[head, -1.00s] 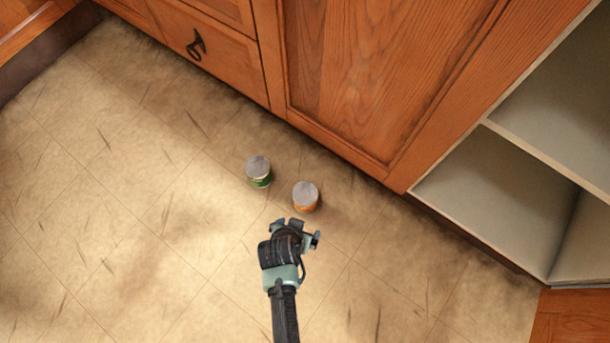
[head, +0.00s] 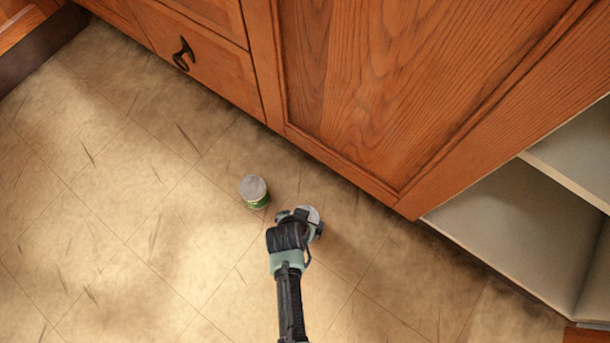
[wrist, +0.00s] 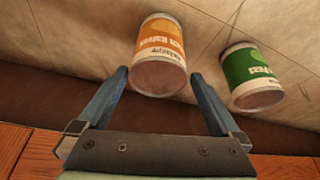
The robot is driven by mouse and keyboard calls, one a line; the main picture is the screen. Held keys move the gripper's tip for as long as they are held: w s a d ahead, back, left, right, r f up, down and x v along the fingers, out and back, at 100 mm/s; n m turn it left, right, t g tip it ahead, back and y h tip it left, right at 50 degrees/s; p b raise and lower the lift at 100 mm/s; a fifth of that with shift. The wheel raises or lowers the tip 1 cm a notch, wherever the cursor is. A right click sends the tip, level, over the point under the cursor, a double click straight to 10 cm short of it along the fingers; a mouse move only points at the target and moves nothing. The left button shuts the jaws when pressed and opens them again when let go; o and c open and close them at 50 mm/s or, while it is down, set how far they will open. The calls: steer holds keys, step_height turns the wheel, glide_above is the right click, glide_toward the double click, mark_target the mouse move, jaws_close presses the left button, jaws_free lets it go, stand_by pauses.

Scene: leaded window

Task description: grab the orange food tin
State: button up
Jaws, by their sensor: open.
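The orange food tin (wrist: 160,52) stands on the floor, with an orange and white label and a grey metal lid. In the wrist view its near end sits at the opening between my two fingertips. In the head view only part of its lid (head: 313,213) shows; my gripper hides the rest. My gripper (head: 300,213) is open, its fingers apart, and it also shows in the wrist view (wrist: 160,78). I cannot tell whether a finger touches the tin.
A green tin (head: 254,192) stands close to the orange one and also shows in the wrist view (wrist: 251,77). Wooden cabinets (head: 390,90) with a drawer and an open shelf (head: 510,235) line the far side. The tiled floor (head: 120,220) at left is clear.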

steer(key=shift+b+x, duration=2.65)
steer(key=shift+x, duration=0.1)
steer(key=shift+d, duration=0.15)
steer(key=shift+r, duration=0.1)
steer(key=c, duration=1.6)
steer(key=shift+r, duration=0.2)
